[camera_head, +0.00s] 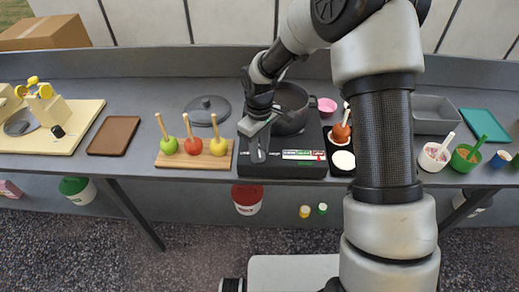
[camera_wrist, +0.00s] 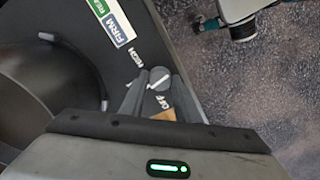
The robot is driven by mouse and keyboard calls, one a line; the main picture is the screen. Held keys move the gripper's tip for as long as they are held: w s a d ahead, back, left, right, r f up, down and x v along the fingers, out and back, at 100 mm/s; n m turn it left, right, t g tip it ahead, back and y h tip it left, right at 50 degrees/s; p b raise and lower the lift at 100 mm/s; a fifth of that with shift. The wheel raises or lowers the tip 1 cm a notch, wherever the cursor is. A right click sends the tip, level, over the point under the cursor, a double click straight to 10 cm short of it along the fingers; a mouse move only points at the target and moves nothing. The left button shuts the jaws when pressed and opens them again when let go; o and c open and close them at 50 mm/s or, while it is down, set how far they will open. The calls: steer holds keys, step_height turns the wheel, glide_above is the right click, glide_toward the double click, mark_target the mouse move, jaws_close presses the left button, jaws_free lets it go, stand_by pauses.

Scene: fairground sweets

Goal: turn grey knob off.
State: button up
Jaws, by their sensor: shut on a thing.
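The grey knob (camera_wrist: 158,78) is a small round dial with a white line across it, on the front of the black cooker (camera_head: 285,170). The words HIGH and OFF are printed on either side of it in the wrist view. The white line lies at a slant. I cannot tell which mark it points to. My gripper (camera_wrist: 156,92) is shut on the knob, with one finger on each side.
A dark pot (camera_head: 291,108) stands on the cooker. A wooden board (camera_head: 193,161) with apples on sticks lies to the left, with a grey lid (camera_head: 207,110) behind it. A black tray with a dipped apple (camera_head: 341,132) stands close on the right.

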mark_target(260, 153)
steer(key=n+p, duration=0.1)
steer(key=n, duration=0.5)
steer(key=shift+r, duration=0.1)
steer(key=n+p, duration=0.1)
steer(key=n, duration=0.4)
steer(key=shift+w, duration=0.1)
steer(key=shift+n+p, duration=0.3)
steer(key=shift+n, duration=0.1)
steer(key=o, duration=1)
steer(key=shift+o, duration=0.2)
step_height(260, 153, up, 17)
steer(key=shift+r, duration=0.15)
